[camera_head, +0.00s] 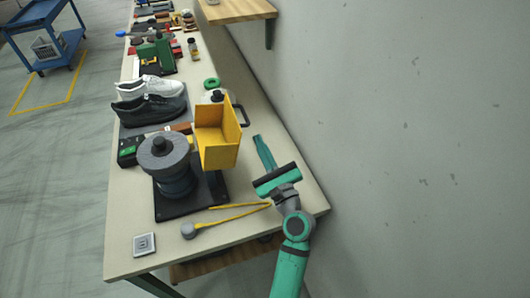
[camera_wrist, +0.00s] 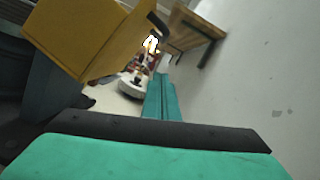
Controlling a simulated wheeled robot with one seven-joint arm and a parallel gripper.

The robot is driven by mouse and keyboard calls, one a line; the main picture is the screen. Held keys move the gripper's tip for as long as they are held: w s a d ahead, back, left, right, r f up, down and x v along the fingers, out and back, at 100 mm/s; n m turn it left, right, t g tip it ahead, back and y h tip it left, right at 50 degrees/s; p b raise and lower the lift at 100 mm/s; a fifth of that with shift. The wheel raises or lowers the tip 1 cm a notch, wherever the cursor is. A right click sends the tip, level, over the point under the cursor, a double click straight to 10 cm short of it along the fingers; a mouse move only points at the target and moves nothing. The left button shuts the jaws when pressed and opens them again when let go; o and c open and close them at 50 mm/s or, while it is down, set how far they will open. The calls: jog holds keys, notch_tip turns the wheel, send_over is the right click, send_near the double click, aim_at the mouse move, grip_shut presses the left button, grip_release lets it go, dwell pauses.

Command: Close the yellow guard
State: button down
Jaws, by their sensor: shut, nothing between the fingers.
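The yellow guard (camera_head: 218,150) is a box-like cover with open sides. It stands raised behind and to the right of the grey round machine head (camera_head: 165,150), which is uncovered. In the wrist view the guard (camera_wrist: 85,35) fills the upper left. My gripper (camera_head: 258,139) is to the right of the guard, with its fingers shut, empty and pointing away along the bench. A gap shows between fingers and guard in the head view. The fingers (camera_wrist: 160,80) also show in the wrist view, right of the guard; contact is not visible.
A white round object (camera_wrist: 132,85) sits beyond the fingers. Shoes (camera_head: 150,105) stand behind the machine. The wall (camera_head: 400,120) is close on the right.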

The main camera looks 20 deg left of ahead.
jog(key=w+a+r, duration=0.2)
jog(key=a+r, duration=0.1)
jog(key=r, duration=0.1)
jog(key=shift+w+a+r, duration=0.2)
jog(key=shift+a+r, duration=0.05)
jog(key=shift+r, duration=0.1)
jog(key=shift+a+r, duration=0.1)
